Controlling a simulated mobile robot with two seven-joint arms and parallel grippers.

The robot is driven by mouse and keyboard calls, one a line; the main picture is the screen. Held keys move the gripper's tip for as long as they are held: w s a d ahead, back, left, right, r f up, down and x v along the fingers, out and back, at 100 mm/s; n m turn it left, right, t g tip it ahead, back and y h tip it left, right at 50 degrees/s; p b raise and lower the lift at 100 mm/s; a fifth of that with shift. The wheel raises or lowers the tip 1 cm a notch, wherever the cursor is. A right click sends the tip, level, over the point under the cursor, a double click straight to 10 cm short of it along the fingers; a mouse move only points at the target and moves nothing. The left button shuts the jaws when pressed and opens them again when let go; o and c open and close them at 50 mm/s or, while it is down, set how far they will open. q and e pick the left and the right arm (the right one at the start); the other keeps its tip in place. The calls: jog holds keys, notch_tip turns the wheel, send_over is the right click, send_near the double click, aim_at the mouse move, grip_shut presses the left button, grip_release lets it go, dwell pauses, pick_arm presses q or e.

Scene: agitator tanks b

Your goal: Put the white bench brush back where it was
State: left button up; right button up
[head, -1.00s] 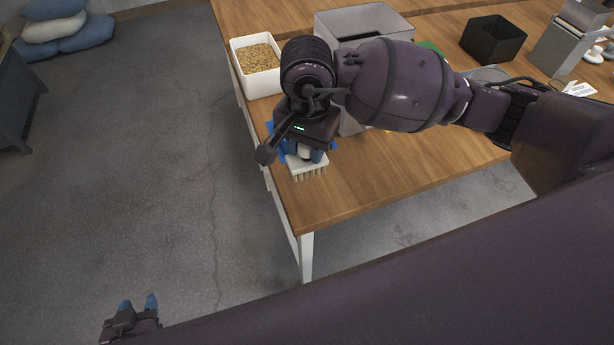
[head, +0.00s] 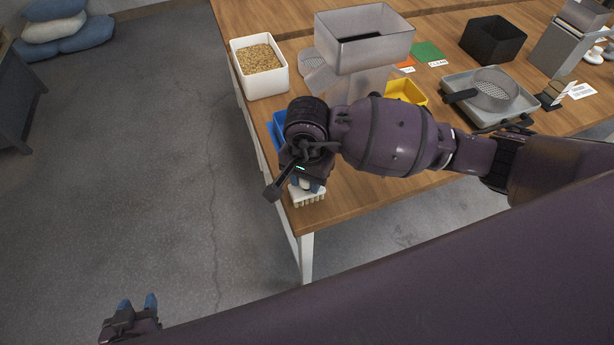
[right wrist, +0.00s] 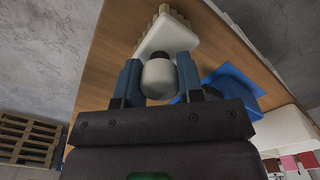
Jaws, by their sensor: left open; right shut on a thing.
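The white bench brush (head: 309,199) is at the front left corner of the wooden table, bristles downward. My right gripper (head: 307,185) is shut on it from above. In the right wrist view the brush's pale rounded handle (right wrist: 158,78) sits between the blue fingers, with the bristle block (right wrist: 170,36) beyond. I cannot tell whether the bristles touch the table. My left gripper (head: 138,303) is open and empty at the lower left, over the floor, far from the brush.
A blue tray (head: 275,128) lies just behind the brush, partly hidden by my right arm. A white bin of grain (head: 259,84), a grey hopper (head: 364,50), a yellow tray (head: 404,92) and a metal tray with a sieve (head: 512,110) stand farther back. Bare wood (head: 365,190) is to the right.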

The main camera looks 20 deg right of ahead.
jog(key=o, duration=0.4)
jog(key=shift+f, duration=0.15)
jog(key=o, duration=0.5)
notch_tip(320, 180, up, 12)
jog(key=shift+r, duration=0.2)
dwell(0.4)
